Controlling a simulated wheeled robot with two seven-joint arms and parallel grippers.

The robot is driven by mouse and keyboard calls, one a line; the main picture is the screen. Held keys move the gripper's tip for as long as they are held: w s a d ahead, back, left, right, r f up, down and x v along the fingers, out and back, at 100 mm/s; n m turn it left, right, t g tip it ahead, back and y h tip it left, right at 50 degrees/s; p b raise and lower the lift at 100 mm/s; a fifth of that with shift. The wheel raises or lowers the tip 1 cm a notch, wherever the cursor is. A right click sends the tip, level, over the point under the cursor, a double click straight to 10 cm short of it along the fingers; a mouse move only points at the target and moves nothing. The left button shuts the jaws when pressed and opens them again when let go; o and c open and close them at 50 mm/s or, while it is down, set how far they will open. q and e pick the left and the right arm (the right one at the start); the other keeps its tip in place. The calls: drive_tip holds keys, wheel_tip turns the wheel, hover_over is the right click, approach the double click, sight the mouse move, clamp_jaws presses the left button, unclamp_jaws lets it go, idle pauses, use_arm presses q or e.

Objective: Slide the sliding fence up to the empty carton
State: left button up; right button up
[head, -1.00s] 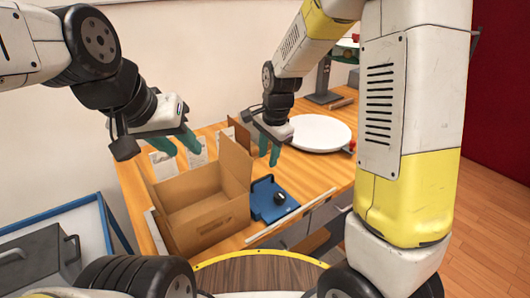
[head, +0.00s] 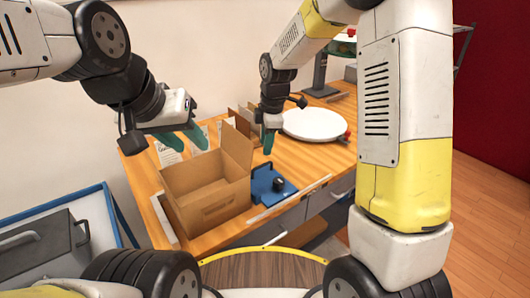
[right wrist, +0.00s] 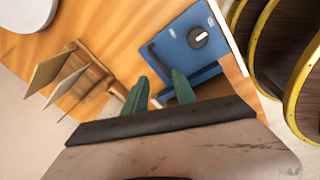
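The open, empty brown carton (head: 207,200) stands on the wooden table, its right flap upright. The blue sliding fence (head: 265,193) with a black knob (head: 279,184) lies just right of the carton; I cannot tell whether they touch. The fence also shows in the right wrist view (right wrist: 176,50), beyond the fingers. My right gripper (head: 268,138) is above and behind the fence; its green fingers are apart and empty in the right wrist view (right wrist: 159,80). My left gripper (head: 184,141) is above and behind the carton, fingers apart, holding nothing.
A white round plate (head: 318,125) sits at the back right. Upright brown dividers (head: 243,121) stand behind the carton, and white cards (head: 168,154) stand at the back left. A blue-rimmed cart (head: 105,213) is at the left. Table right of the fence is clear.

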sight(263, 166)
drive_tip(key=f+n, duration=0.1)
drive_tip(key=f, duration=0.1)
drive_tip(key=f+n, duration=0.2)
drive_tip(key=f, duration=0.1)
drive_tip(key=w+f+n, duration=0.1)
drive_tip(key=f+n, duration=0.1)
drive_tip(key=shift+w+a+f, duration=0.1)
drive_tip(key=shift+a+f, duration=0.25)
drive_tip(key=shift+a, duration=0.05)
clamp_jaws()
idle(1.3)
